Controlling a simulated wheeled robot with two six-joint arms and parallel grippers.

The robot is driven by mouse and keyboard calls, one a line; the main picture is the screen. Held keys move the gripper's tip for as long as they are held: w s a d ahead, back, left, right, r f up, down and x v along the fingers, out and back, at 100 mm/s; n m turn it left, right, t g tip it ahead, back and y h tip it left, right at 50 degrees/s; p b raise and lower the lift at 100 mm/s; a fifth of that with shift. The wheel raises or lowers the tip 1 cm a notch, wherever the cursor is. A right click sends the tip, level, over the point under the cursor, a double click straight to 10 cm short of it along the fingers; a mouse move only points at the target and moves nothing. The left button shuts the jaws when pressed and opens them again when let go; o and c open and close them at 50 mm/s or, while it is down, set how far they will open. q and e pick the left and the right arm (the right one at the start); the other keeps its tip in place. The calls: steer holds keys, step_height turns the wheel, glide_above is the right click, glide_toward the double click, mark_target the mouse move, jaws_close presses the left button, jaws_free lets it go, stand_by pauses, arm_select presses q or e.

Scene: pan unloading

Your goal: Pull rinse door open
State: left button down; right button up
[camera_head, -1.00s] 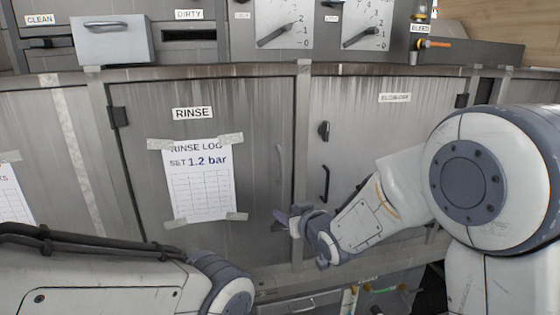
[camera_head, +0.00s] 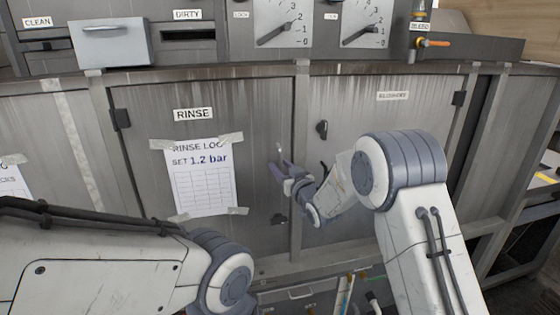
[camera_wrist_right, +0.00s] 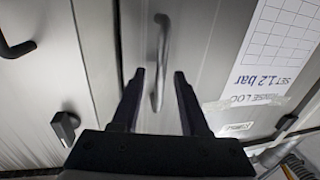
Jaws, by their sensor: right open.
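The grey rinse door (camera_head: 245,115) is shut, with a RINSE label (camera_head: 194,114) and a taped log sheet (camera_head: 202,185). Its upright bar handle is mostly hidden behind my right gripper in the head view. My right gripper (camera_head: 277,170) is open in front of the door's right part. In the right wrist view, which shows the sheet upside down, the handle (camera_wrist_right: 159,62) appears between the open fingers of the gripper (camera_wrist_right: 159,78). I cannot tell whether the fingers reach around it or stop short. My left gripper is out of the picture; only my left arm shows.
A neighbouring door (camera_head: 395,120) to the right has a black knob (camera_head: 322,129). A drawer front (camera_head: 111,43) and dials (camera_head: 277,24) sit above. Pipes run below the doors.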

steer(key=shift+w+a, duration=0.25)
steer(key=shift+w, duration=0.25)
jaws_close()
stand_by(1.2)
